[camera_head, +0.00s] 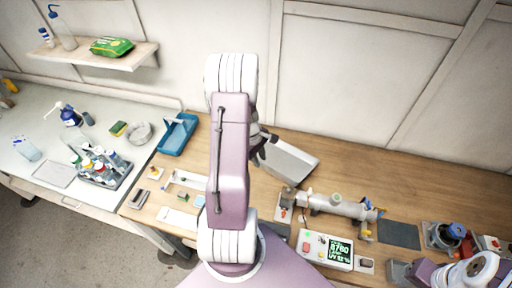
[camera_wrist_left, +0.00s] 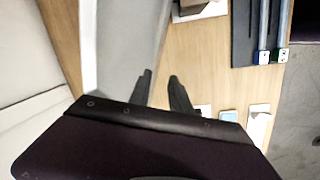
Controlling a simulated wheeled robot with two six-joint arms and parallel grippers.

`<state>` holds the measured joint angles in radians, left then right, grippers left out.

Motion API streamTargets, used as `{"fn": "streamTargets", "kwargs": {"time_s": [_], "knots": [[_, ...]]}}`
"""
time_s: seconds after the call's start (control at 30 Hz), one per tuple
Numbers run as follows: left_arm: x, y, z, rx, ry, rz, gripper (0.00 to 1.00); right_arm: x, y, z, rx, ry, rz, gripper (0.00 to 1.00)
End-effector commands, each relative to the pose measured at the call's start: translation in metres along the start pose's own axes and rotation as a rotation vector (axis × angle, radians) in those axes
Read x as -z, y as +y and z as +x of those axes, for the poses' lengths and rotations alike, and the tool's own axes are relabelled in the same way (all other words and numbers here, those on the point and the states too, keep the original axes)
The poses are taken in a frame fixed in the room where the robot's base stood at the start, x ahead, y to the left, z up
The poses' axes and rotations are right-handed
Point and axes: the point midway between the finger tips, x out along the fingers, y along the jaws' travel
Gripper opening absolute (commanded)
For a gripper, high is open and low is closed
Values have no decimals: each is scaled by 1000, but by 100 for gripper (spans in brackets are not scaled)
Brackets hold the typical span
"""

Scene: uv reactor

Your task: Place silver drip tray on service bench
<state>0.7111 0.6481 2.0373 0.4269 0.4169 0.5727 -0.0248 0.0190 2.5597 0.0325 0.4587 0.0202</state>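The silver drip tray (camera_head: 290,164) lies tilted in the picture on the wooden bench (camera_head: 345,165), just right of my left arm, which hides part of it. It also shows in the left wrist view (camera_wrist_left: 122,40), its long side running close by the fingertips.
A tube-shaped reactor (camera_head: 335,205), a controller with a green display (camera_head: 327,250) and a dark mat (camera_head: 399,234) occupy the bench's right side. A blue tray (camera_head: 178,134) stands left. A pale bench (camera_head: 40,120) holds bottles and a bottle rack (camera_head: 103,168). A wall shelf (camera_head: 95,58) is above.

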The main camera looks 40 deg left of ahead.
Motion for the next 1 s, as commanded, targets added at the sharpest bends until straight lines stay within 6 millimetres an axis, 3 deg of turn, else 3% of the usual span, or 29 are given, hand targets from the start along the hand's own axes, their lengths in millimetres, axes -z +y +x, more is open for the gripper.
{"fn": "streamTargets", "kwargs": {"time_s": [0.2,0.43,0.9,1.0], "knots": [[1,1,-52,-4,3,-1,24,0,0,2,0,-1,0,30],[1,0,-87,-1,1,-2,24,-1,0,4,0,0,0,30],[0,0,-95,2,0,-2,24,0,0,4,0,0,0,30],[-8,4,-86,4,-4,27,24,-1,0,11,0,0,0,30]]}}
